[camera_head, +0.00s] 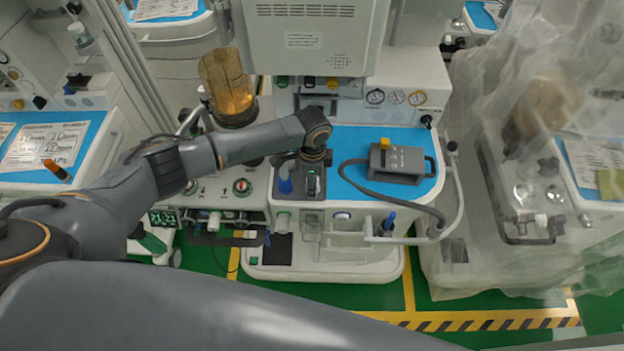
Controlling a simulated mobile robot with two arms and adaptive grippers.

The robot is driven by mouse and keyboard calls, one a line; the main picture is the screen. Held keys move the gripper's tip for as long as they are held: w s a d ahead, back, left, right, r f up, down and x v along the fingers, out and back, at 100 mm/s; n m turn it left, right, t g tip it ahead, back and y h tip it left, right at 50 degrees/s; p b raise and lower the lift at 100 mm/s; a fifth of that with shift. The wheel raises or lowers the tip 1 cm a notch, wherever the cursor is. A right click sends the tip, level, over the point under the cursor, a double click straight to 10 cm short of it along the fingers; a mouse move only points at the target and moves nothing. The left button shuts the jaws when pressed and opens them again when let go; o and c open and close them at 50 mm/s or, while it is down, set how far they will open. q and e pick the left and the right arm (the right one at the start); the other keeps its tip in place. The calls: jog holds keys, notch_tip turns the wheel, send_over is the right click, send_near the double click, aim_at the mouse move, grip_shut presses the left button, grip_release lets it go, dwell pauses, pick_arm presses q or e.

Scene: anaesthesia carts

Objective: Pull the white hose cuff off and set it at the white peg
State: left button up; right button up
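My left arm reaches in from the left and bends down over the middle cart. Its gripper (313,182) points down at the cart's front ledge, beside a blue-topped item (285,180). The fingers are small and seen from above, so I cannot tell whether they are open or hold anything. Two short white cylindrical fittings show on the cart front: one at the left (214,221) and one nearer the middle (283,222). I cannot tell which is the hose cuff and which is the white peg. My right gripper is not in view.
A grey device (396,163) with a dark hose lies on the blue worktop (350,138). An amber canister (228,86) stands left of the monitor (305,38). A plastic-draped cart (520,150) is at the right. Green floor (330,296) with yellow tape lies in front.

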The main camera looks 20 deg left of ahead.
pick_arm(q)
notch_tip(320, 180, up, 12)
dwell(0.6)
